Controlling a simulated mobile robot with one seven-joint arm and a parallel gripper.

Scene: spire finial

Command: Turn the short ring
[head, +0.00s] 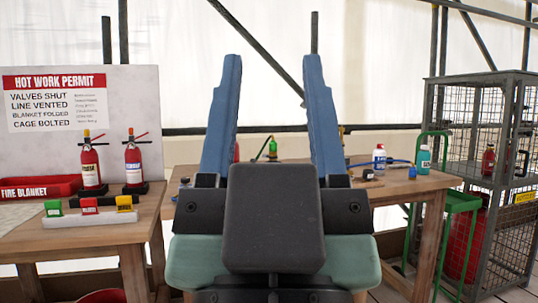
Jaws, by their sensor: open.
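My gripper (272,62) stands upright in the middle of the head view. I cannot make out a short ring in this view. A small dark and brass-coloured item (368,174) lies on that table just right of the right finger. My gripper body hides much of the table's middle.
A left table (80,238) holds two red extinguishers (91,168), a red fire blanket tray (45,187) and coloured clips. A wire cage (507,220) and green trolley (440,240) stand at right.

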